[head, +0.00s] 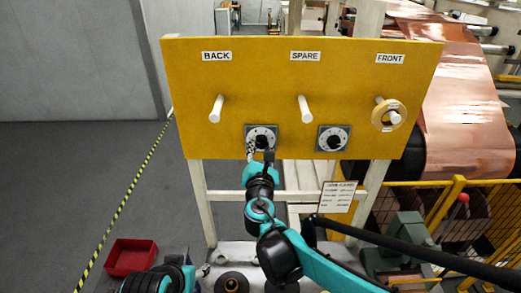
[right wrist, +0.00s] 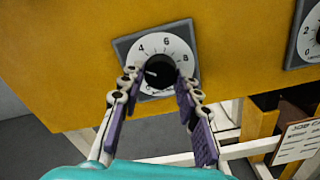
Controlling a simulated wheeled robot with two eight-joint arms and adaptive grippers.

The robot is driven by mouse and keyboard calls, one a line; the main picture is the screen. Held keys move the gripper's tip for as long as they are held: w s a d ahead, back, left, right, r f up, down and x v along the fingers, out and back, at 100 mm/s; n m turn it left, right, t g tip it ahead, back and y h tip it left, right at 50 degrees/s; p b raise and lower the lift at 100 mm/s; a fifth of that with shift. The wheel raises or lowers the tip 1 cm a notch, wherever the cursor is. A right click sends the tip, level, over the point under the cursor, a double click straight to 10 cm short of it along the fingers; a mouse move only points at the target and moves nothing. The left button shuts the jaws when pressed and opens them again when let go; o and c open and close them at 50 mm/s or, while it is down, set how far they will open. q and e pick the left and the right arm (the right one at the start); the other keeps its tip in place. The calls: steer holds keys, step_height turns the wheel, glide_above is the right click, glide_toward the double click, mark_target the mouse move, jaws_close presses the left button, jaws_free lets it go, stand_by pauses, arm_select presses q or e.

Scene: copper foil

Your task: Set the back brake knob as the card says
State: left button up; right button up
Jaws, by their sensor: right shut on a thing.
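The left brake knob (right wrist: 160,72) is black on a round white dial (right wrist: 178,48) with 4, 6 and 8 readable. Its white mark points left, below the 4; the lower dial is hidden by my fingers. My right gripper (right wrist: 158,84) is shut on this knob, one finger on each side. In the head view my right gripper (head: 258,150) covers part of that dial (head: 262,132). The job card (head: 338,197) hangs below the board at the right; its lines are too small to read. It shows partly in the right wrist view (right wrist: 298,140). My left gripper is not in view.
The yellow board (head: 230,85) carries BACK, SPARE and FRONT labels over white pegs. A tan ring (head: 376,117) hangs on the FRONT peg. A second dial knob (head: 332,138) sits to the right.

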steer(key=o, duration=1.2)
steer(key=shift+c, duration=0.2)
steer(key=s, duration=1.2)
